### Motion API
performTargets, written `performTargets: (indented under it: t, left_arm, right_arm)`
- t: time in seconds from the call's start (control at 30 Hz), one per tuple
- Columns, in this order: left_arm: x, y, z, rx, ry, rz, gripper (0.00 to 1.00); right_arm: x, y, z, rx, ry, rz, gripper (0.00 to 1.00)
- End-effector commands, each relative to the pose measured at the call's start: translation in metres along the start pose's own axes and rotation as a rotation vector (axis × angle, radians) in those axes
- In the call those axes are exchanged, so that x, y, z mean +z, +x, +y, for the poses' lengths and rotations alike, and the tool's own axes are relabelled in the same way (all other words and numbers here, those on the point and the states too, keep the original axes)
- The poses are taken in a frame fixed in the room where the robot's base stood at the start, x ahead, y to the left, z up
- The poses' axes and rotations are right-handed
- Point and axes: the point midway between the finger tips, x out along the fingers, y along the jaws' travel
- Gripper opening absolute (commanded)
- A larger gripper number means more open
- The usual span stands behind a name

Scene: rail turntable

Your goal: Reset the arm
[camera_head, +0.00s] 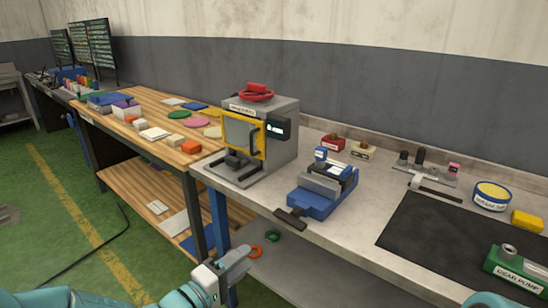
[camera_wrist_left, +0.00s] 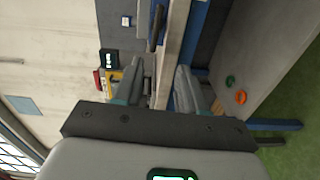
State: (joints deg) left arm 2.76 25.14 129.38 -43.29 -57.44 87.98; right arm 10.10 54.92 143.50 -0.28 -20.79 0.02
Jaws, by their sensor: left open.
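My left gripper (camera_head: 236,266) is at the lower middle of the head view, low in front of the grey bench's front edge. In the left wrist view its two fingers (camera_wrist_left: 162,88) stand apart with nothing held between them. The bench edge and a blue leg show beyond the fingers. A teal arm part of mine shows at the lower left of the head view. My right gripper is not in view.
The grey bench (camera_head: 335,212) carries a grey press (camera_head: 285,140) with a yellow frame, a blue vise (camera_head: 318,196), a dark mat (camera_head: 440,245) and a green gear pump (camera_head: 515,268). A wooden bench (camera_head: 160,105) stands left. Green floor is open in front.

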Motion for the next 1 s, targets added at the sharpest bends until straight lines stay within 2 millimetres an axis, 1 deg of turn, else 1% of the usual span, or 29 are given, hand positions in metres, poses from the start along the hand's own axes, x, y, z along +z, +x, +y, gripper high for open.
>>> performTargets:
  t: [0.03,0.07,0.1,0.17,0.2,0.27,0.3,0.37,0.4,0.43,0.5,0.6,0.7,0.8,1.0]
  left_arm:
    - [0.003,0.0,-0.003,-0.05,-0.041,-0.007,0.4]
    - [0.005,-0.002,-0.015,-0.092,-0.08,-0.005,0.4]
    - [0.01,-0.007,-0.039,-0.175,-0.146,0.011,0.4]
    - [0.02,-0.023,-0.083,-0.329,-0.194,0.04,0.4]
    - [0.03,-0.037,-0.112,-0.443,-0.186,0.046,0.4]
    - [0.048,-0.065,-0.152,-0.617,-0.148,0.027,0.4]
    - [0.062,-0.086,-0.175,-0.732,-0.11,-0.009,0.4]
    - [0.086,-0.121,-0.204,-0.896,-0.044,-0.097,0.4]
    - [0.102,-0.144,-0.219,-0.989,0.007,-0.177,0.4]
    - [0.112,-0.158,-0.228,-1.04,0.049,-0.237,0.4]
    - [0.131,-0.185,-0.242,-1.124,0.139,-0.381,0.4]
    - [0.142,-0.206,-0.245,-1.162,0.255,-0.542,0.4]
    - [0.147,-0.213,-0.246,-1.15,0.348,-0.651,0.4]
    - [0.148,-0.214,-0.246,-1.132,0.403,-0.702,0.4]
    - [0.148,-0.214,-0.246,-1.131,0.406,-0.704,0.4]
  right_arm:
    - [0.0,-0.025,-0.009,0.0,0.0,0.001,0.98]
    - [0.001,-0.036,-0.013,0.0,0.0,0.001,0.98]
    - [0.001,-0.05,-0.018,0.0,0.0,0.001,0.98]
    - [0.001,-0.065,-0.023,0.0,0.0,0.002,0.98]
    - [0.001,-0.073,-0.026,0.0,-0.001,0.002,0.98]
    - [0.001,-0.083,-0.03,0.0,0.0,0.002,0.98]
    - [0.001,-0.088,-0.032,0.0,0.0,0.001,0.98]
    - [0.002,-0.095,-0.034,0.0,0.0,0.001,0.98]
    - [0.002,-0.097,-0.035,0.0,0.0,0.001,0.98]
    - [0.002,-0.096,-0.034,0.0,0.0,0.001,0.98]
    - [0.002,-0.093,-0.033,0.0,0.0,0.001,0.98]
    - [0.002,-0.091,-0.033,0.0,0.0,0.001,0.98]
    - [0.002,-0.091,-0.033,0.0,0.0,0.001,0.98]
    - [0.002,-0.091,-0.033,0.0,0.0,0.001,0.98]
    - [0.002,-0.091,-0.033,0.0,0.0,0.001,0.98]
